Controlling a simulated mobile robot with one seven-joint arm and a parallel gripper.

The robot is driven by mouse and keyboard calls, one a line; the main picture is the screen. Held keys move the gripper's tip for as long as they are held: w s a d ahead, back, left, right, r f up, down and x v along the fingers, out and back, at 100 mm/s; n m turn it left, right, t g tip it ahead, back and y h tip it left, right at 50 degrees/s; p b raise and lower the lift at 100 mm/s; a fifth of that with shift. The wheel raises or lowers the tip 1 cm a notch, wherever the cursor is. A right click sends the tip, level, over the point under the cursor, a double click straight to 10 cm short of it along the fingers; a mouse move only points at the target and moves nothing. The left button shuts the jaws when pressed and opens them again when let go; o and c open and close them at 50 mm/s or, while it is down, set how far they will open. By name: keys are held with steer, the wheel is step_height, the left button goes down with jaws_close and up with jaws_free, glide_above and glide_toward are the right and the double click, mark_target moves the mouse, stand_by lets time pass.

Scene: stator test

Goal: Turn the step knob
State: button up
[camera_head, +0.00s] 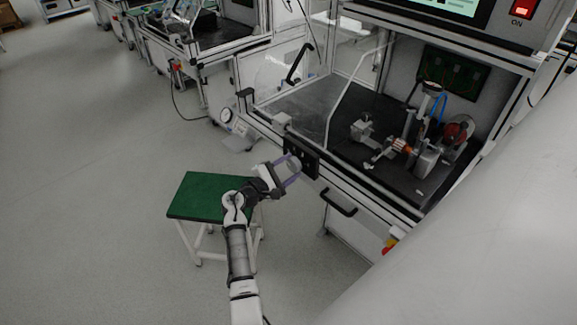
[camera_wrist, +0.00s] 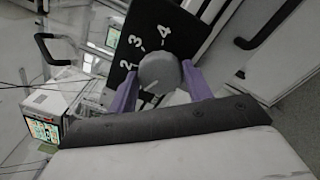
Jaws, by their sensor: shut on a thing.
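The step knob (camera_wrist: 160,72) is a round grey knob with a light pointer line, on a black panel (camera_wrist: 150,25) with white numbers 2, 3 and 4 showing. In the head view the knob (camera_head: 293,163) sits on the panel at the front edge of the test station. My gripper (camera_wrist: 162,85) has two purple fingers, one on each side of the knob, and is shut on it. In the head view my gripper (camera_head: 291,172) reaches the panel from the lower left. The pointer line slants toward the lower left in the wrist view. Any other numbers are hidden.
A green-topped stool (camera_head: 200,195) stands below and left of my gripper. A black handle (camera_head: 338,203) juts from the station front, right of the panel. The station's work surface (camera_head: 300,100) holds a fixture. The floor at left is clear.

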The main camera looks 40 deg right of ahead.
stand_by(0.4)
steer(key=o, duration=1)
steer(key=shift+s+a+b, duration=0.2)
steer(key=shift+a+b, duration=0.45)
steer(key=shift+a, duration=1.65)
steer(key=shift+s+a+b, duration=0.15)
steer(key=shift+a+b, duration=0.45)
steer(key=shift+a, duration=1.75)
steer(key=shift+s+a+b, duration=0.2)
steer(key=shift+a+b, duration=0.45)
steer(key=shift+a, duration=1.65)
